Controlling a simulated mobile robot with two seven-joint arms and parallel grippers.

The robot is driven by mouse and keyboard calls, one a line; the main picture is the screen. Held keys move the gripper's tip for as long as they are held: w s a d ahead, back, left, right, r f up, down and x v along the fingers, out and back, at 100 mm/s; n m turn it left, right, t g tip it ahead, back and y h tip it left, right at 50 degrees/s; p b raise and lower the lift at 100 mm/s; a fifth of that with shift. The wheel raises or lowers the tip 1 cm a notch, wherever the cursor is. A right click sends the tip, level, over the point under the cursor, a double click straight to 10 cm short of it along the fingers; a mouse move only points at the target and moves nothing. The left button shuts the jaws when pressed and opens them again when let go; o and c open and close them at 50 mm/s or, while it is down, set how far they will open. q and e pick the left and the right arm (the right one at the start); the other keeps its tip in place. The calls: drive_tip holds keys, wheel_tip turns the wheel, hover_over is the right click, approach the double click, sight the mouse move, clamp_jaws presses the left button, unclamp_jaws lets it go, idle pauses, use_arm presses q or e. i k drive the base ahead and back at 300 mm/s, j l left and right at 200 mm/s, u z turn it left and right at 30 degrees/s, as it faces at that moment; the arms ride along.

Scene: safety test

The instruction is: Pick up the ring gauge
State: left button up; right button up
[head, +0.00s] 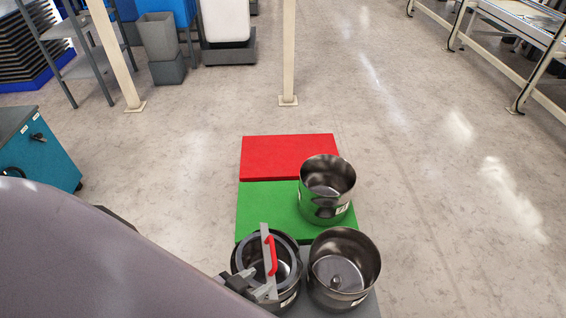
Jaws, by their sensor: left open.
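The ring gauge looks like a grey ring with a flat crossbar (265,236) and a red handle (272,256). It lies at the mouth of the front left metal pot (290,301); I cannot tell whether it rests on the rim or sits inside. My left gripper (251,288) is open at the near left side of this pot, close to the near end of the crossbar and apart from the red handle. Part of the gripper is hidden by my large grey arm. My right gripper is not in view.
A second pot (343,293) stands just right, with a small knob-like thing inside. A third pot (325,208) stands behind on a green panel (262,207); a red panel (288,154) lies beyond. A teal cabinet (52,158) is at left. The floor at right is clear.

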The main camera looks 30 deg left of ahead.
sight(268, 239)
drive_tip(key=k+l, duration=1.1)
drive_tip(key=k, duration=0.1)
